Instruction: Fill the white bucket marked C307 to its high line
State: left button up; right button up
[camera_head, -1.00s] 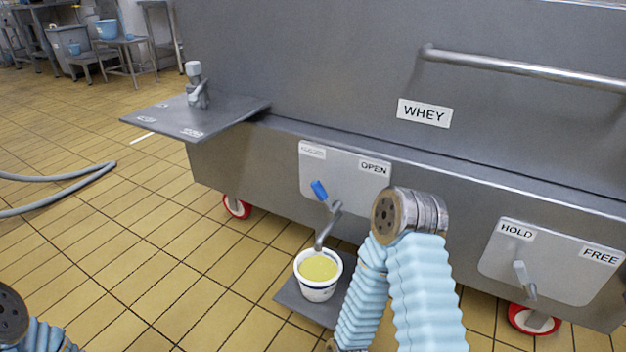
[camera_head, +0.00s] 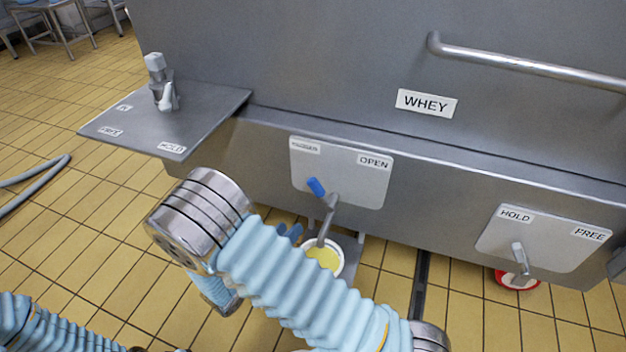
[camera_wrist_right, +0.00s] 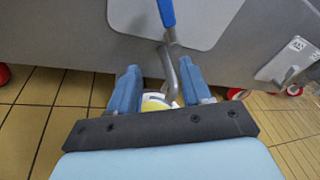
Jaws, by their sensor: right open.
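The white bucket (camera_head: 338,270) stands on the floor-level shelf under the spout (camera_head: 325,228), with yellow liquid (camera_head: 323,257) in it. My right arm hides its lower front, and I cannot read its mark or high line. The tap's blue lever (camera_head: 316,187) points up and left, away from the OPEN label (camera_head: 374,161). I cannot tell whether liquid runs. My right gripper (camera_head: 291,233) is open and empty, just left of the bucket. In the right wrist view its blue fingers (camera_wrist_right: 160,86) are apart, with the bucket's rim (camera_wrist_right: 157,105) and spout beyond, between them. My left gripper is out of view.
The steel vat marked WHEY (camera_head: 426,103) has a rail (camera_head: 530,68) and a HOLD/FREE lever (camera_head: 520,257) at right. A side shelf (camera_head: 205,110) with a valve (camera_head: 162,85) juts out at left. A grey hose (camera_head: 40,182) lies on the tiles.

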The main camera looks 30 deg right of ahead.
aim_at(315, 191)
jog(key=shift+n+t+h, duration=0.4)
jog(key=shift+n+h, duration=0.1)
jog(key=r+x, duration=0.1)
jog(key=x, duration=0.4)
jog(key=r+b+x, duration=0.1)
jog(key=x, duration=0.8)
jog(key=shift+w+d+r, duration=0.25)
jog(key=shift+w+r, duration=0.05)
jog(key=shift+r, duration=0.1)
jog(key=shift+c, duration=0.3)
grip_shut()
